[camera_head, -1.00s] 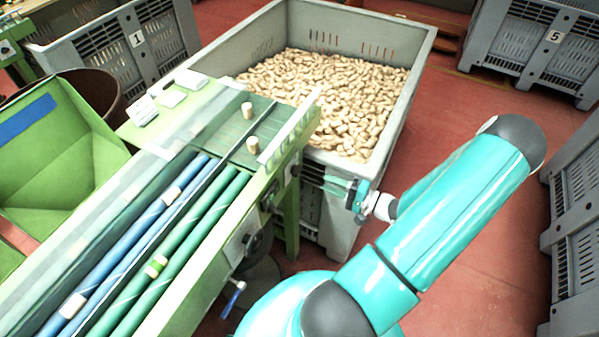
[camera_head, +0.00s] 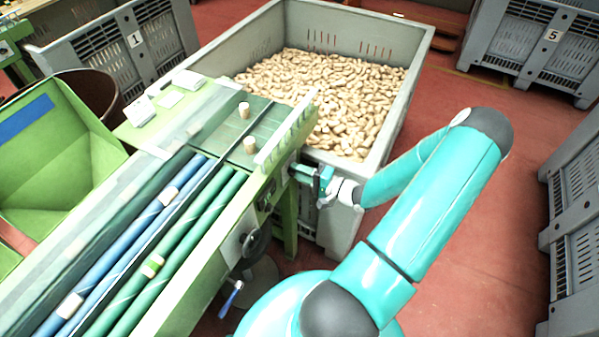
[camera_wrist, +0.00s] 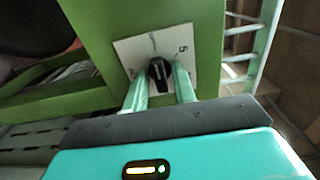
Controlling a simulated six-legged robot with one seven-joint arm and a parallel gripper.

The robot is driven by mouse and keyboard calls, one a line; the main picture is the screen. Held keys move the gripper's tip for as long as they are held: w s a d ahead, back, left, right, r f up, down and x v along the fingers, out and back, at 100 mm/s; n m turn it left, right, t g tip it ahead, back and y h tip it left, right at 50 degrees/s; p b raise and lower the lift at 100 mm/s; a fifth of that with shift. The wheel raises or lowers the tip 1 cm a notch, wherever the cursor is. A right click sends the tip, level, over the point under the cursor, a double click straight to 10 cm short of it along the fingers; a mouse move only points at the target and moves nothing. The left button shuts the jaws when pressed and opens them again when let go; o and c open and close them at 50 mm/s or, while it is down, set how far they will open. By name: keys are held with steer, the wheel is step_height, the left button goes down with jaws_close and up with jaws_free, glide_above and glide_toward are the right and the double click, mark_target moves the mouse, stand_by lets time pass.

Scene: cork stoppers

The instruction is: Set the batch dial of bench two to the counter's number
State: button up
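In the wrist view a black dial knob (camera_wrist: 159,73) sits on a white plate (camera_wrist: 130,52) on the green bench side. The plate shows a 5 at its upper right; other marks are too blurred to read. My gripper (camera_wrist: 161,72) has its two pale green fingers apart, one on each side of the knob. Whether they touch it I cannot tell. In the head view my gripper (camera_head: 300,173) is at the far end of the green sorting bench (camera_head: 205,277), against its right side. The dial face is hidden there, and I see no readable counter.
A crate of corks (camera_head: 420,60) stands just behind my gripper. A dark handwheel (camera_head: 257,243) and a blue-handled crank (camera_head: 231,298) stick out from the bench side. Several corks lie on the rollers. Red floor (camera_head: 480,240) is free to the right.

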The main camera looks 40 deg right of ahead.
steer(key=shift+c, duration=1.2)
steer(key=shift+m, duration=0.4)
steer(key=m, duration=2.3)
